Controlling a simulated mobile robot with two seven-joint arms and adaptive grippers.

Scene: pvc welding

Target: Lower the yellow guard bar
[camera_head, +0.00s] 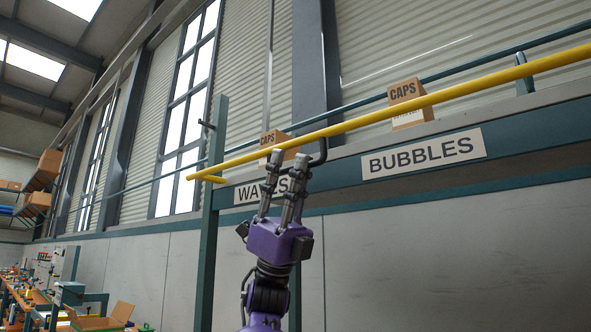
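The yellow guard bar (450,94) slants across the upper part of the view, rising from its short cross-end at the left to the right edge. My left gripper (288,160), with a purple body, points up from below. Its two fingers are parted, and their tips are at the lower edge of the bar, near its left part. I cannot tell whether they touch it. A black hooked bracket (321,152) shows just right of the fingertips. The fingers partly cover the WAVES label (249,193). My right gripper is not in view.
Teal posts and a beam (340,178) stand behind the arm, with a BUBBLES label (424,154). Two cardboard CAPS boxes (404,92) sit behind the bar. A workbench with an open carton (100,320) is at the lower left.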

